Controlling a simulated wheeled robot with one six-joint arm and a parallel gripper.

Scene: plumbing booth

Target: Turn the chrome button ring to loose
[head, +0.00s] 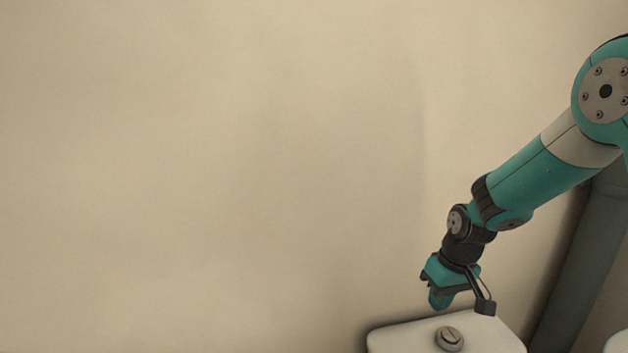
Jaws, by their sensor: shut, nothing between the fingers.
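The chrome button ring (449,339) is a small round grey fitting with a split button inside it. It sits on top of the white cistern lid (393,340) at the bottom of the head view. My gripper (440,301) is shut and empty. It points down just behind and above the ring, apart from it in the picture. The exact height of the fingertips over the lid is hard to tell. The turn position of the ring cannot be read at this size.
A plain beige wall (210,170) fills most of the view behind the lid. A white rounded edge (617,343) shows at the bottom right corner. The space left of my arm is clear. The lid's front is cut off by the frame.

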